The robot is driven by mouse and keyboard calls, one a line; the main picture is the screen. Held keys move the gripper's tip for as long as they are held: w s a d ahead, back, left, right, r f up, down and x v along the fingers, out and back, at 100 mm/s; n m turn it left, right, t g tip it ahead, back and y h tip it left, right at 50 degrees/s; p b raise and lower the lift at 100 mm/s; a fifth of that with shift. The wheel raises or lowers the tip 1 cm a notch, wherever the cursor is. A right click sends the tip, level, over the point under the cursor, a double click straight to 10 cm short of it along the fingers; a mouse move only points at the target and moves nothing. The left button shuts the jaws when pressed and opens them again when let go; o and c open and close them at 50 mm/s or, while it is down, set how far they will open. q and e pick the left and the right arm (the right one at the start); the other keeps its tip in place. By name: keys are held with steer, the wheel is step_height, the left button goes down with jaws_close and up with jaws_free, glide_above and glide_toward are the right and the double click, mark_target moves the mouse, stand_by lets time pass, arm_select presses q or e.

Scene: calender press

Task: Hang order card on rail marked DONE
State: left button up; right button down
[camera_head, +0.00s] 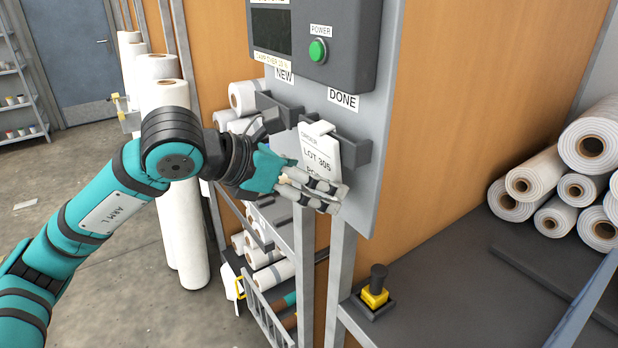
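The white order card (321,152), printed "ORDER" and "LOT 305", is upright at the dark rail (357,153) under the label DONE (343,99). Its folded top is at the rail's upper edge; I cannot tell whether it bears on the rail. My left gripper (338,199) is at the card's lower end, its fingers pointing right and covering the lower print. A narrow gap shows between the fingers, but I cannot tell whether they pinch the card. My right gripper is not in view.
Another dark rail (278,110) sits left under the label NEW (284,75). Above is a control box with a green power button (318,50). A yellow and black switch (375,291) stands on the dark table, with white rolls (535,172) at right.

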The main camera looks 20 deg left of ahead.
arm_select(q)
steer(key=v, duration=1.2)
